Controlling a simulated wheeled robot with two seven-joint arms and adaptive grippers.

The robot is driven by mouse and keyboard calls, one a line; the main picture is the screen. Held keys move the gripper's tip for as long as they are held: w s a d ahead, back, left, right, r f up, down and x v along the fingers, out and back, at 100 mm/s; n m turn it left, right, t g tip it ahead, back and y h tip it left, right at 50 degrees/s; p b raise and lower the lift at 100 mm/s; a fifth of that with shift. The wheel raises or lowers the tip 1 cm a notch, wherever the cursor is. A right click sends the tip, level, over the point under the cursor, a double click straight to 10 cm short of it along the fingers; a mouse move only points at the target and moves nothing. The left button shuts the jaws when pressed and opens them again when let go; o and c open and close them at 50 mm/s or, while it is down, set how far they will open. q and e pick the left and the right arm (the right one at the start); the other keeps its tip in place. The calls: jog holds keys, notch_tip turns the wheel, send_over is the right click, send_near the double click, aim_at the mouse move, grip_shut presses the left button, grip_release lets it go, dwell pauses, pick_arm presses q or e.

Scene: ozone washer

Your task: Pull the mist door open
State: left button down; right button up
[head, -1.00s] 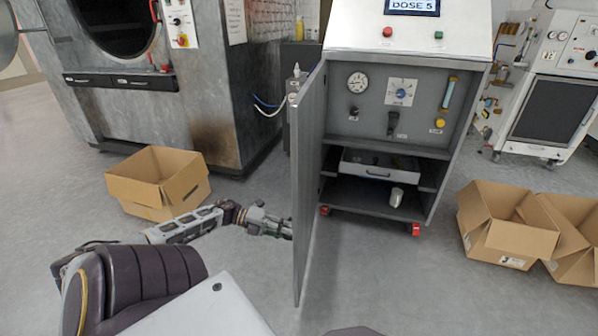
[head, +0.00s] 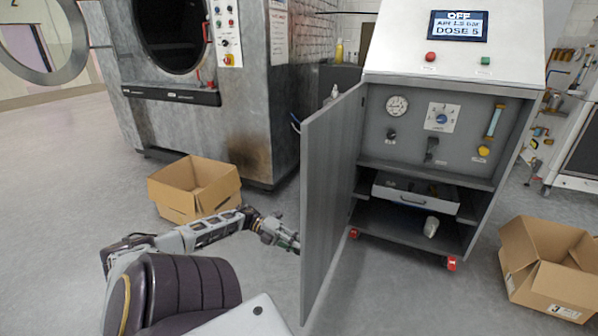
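The grey mist door (head: 332,190) stands swung open from the left side of the steel cabinet (head: 520,150), its free edge toward me. One broad face shows, and the cabinet interior is uncovered. My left gripper (head: 293,243) reaches in from the left, low down at the door's free edge, on the side away from the cabinet opening. Its fingertips end at the door edge and are partly hidden there. I cannot tell whether they grip or only touch. My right gripper is not in view.
Inside the cabinet are a gauge (head: 397,105), a dial (head: 443,117), a drawer (head: 415,196) and a white cup (head: 431,227). Cardboard boxes stand on the floor at left (head: 195,188) and right (head: 548,268). A large washer (head: 255,110) stands behind.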

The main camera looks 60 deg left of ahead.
pick_arm(q)
jog(key=c, duration=1.6)
grip_release()
jog(key=shift+s+d+f, duration=0.1)
jog(key=shift+f, duration=0.1)
jog(key=shift+o, duration=0.5)
jog(key=shift+r, duration=0.15)
jog(key=v, duration=1.2)
